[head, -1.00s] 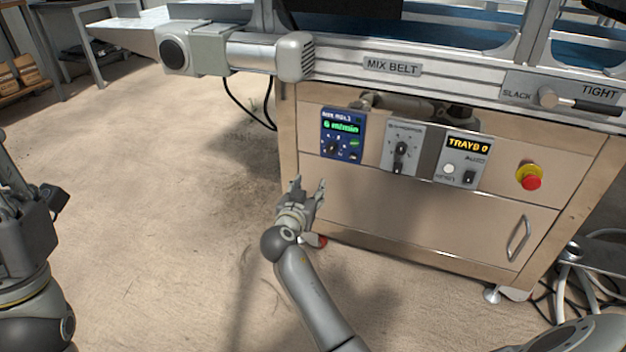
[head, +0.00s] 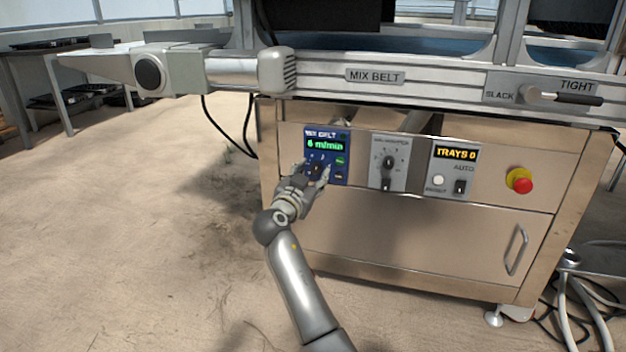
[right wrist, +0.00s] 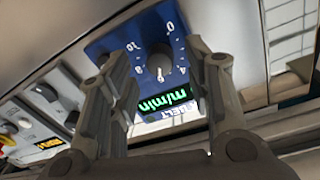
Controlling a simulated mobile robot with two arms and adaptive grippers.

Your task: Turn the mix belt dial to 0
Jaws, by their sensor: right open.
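The blue mix belt panel (head: 341,171) is on the machine's front at left, its green display (head: 325,145) reading 6 m/min. My right gripper (head: 314,177) is open in front of the panel and partly hides the dial. In the right wrist view the panel appears upside down, and the dial (right wrist: 159,62) lies between the two open fingers (right wrist: 157,55). Its pointer is toward the 6 on the printed scale. I cannot tell whether the fingers touch the dial. My left gripper is out of view.
Right of the blue panel are a grey panel with a selector knob (head: 387,187), a trays counter panel (head: 455,152) reading TRAYS 0, and a red emergency button (head: 523,186). The conveyor rail (head: 430,82) with a slack/tight lever (head: 575,99) runs above. Floor at left is clear.

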